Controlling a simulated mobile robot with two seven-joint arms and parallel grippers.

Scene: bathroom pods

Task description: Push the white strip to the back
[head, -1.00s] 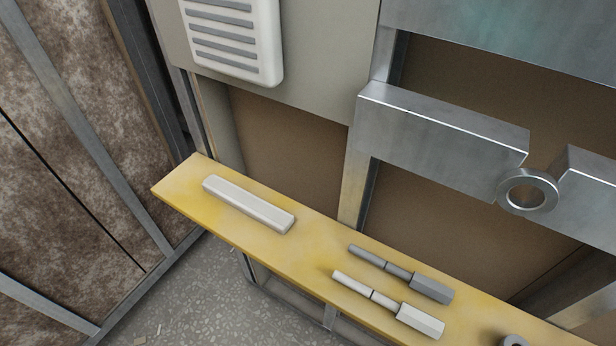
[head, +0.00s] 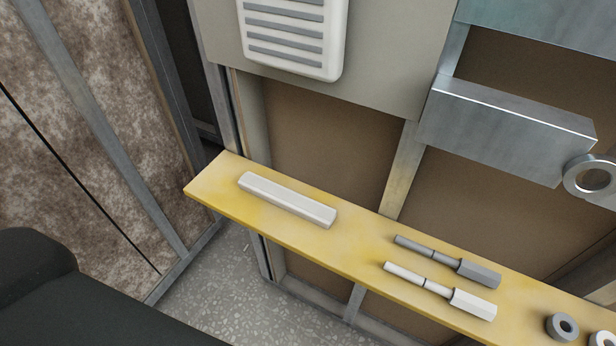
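The white strip (head: 287,199) is a long, pale bar lying flat on the yellow shelf (head: 225,190), near the shelf's left end. It lies roughly along the shelf's length, with a narrow band of bare shelf in front of it and behind it. Nothing touches it from above. Neither of my grippers shows in the head view.
A grey tool (head: 447,262) and a white tool (head: 440,291) lie on the shelf to the right, with rings (head: 562,326) beyond them. A white vented box (head: 293,38) hangs on the panel above. A dark rounded shape (head: 60,300) fills the lower left.

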